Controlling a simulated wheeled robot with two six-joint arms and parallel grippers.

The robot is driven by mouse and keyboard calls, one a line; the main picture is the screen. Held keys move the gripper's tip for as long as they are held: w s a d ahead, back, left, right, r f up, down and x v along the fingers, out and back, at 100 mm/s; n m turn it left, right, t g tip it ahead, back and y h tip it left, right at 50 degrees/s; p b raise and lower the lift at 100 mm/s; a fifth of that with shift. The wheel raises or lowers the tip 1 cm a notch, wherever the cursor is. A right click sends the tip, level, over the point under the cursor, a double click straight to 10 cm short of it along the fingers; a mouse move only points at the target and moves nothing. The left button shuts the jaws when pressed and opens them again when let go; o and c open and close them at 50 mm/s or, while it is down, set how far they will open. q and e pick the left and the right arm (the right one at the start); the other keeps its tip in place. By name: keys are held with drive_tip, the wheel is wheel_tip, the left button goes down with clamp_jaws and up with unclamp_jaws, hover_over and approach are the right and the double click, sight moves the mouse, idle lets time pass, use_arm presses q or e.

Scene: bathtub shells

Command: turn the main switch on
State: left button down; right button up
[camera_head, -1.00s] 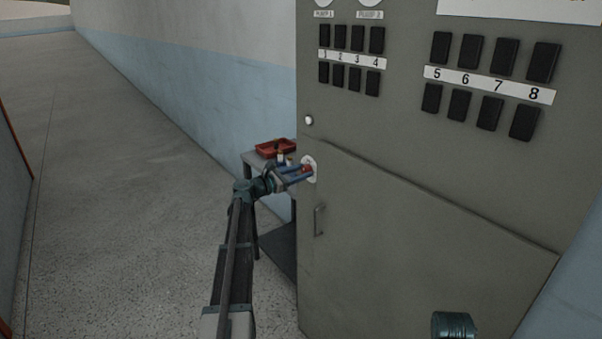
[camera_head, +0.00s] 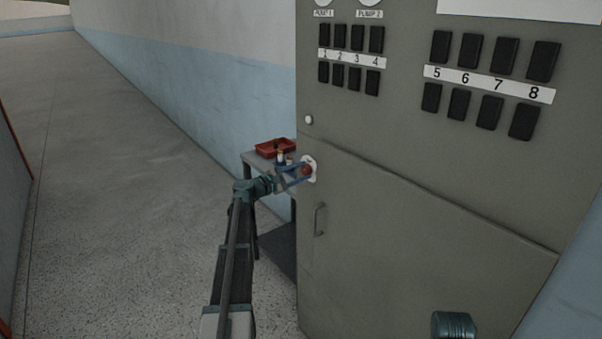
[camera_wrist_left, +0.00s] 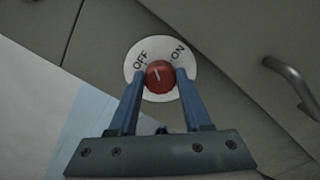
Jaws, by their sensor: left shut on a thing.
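The main switch is a red round knob (camera_head: 306,170) on a white round plate (camera_wrist_left: 189,83) on the left part of the grey cabinet front. In the left wrist view the plate reads OFF at upper left and ON at upper right. The white line on the red knob (camera_wrist_left: 160,76) points up with a slight lean toward OFF. My left gripper (camera_head: 301,174) is shut on the knob, with one blue finger on each side of it, as the left wrist view (camera_wrist_left: 166,78) shows. My right gripper is out of view.
The grey cabinet (camera_head: 400,230) carries black switches numbered 1 to 8, a small round white lamp (camera_head: 308,119) and a door handle (camera_head: 319,219). A small table with a red tray (camera_head: 268,149) stands behind my left gripper. The floor at left is clear.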

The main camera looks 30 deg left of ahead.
use_arm(q)
drive_tip(key=m, duration=0.5)
drive_tip(key=shift+f+m, duration=0.1)
drive_tip(key=shift+m, duration=0.3)
drive_tip(key=m, duration=0.5)
drive_tip(key=shift+f, duration=0.1)
drive_tip(key=shift+d+m, duration=0.1)
drive_tip(key=shift+m, duration=0.2)
drive_tip(key=shift+c, duration=1.7)
unclamp_jaws()
drive_tip(key=shift+s, duration=0.1)
drive_tip(key=v, duration=1.3)
drive_tip(key=shift+s+a, duration=0.25)
drive_tip(key=shift+s, duration=0.1)
